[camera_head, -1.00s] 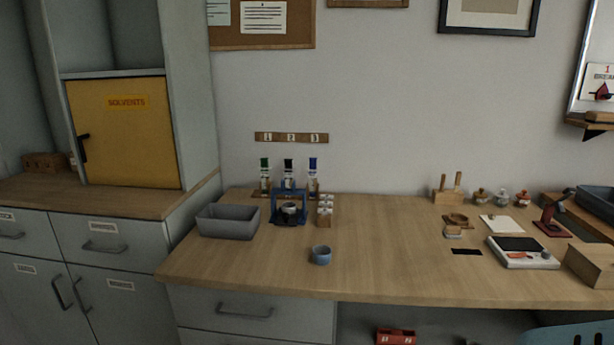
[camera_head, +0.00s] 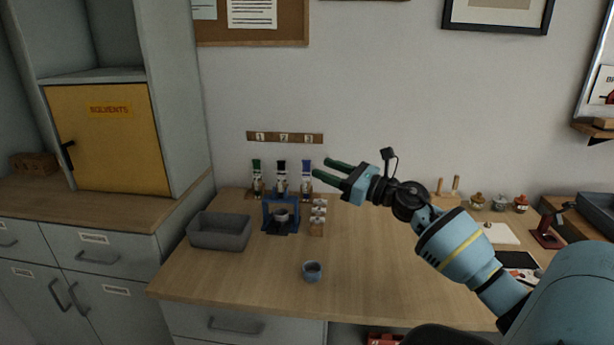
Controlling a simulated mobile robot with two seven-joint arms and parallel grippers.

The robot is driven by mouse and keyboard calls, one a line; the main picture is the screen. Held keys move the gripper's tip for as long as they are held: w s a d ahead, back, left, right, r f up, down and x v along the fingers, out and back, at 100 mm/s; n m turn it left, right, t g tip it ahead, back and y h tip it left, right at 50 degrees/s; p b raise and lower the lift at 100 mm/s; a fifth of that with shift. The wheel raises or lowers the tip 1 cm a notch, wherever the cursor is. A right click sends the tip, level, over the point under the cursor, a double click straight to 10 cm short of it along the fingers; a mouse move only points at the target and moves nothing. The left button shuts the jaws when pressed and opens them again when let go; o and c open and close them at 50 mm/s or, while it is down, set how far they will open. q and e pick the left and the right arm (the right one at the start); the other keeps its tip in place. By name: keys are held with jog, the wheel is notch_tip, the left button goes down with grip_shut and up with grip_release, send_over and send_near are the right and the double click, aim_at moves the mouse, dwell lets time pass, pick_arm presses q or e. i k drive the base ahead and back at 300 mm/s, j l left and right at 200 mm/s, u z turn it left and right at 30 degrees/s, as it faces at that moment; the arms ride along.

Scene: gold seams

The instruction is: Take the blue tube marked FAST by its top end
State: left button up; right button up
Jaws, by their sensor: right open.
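The blue-topped tube (camera_head: 306,174) stands upright at the right end of a row of three tubes at the back of the bench, under the plate with 1, 2 and 3. Its marking is too small to read. A black-topped tube (camera_head: 281,175) and a green-topped tube (camera_head: 257,176) stand to its left. My right gripper (camera_head: 321,168) is open and empty, its fingers pointing left. In the picture its fingertips are just right of the blue tube's upper part; I cannot tell the gap in depth. My left gripper is out of view.
A blue stand with a cup (camera_head: 281,215) is in front of the tubes, with a small rack of white-topped items (camera_head: 318,217) beside it. A grey bin (camera_head: 220,231) is to the left. A blue cup (camera_head: 312,271) stands nearer the front. The bench around it is clear.

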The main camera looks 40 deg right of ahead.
aim_at(306, 177)
jog(key=i+l, duration=0.25)
jog(key=l, duration=0.15)
jog(key=i+l, duration=0.55)
jog(key=l, duration=0.2)
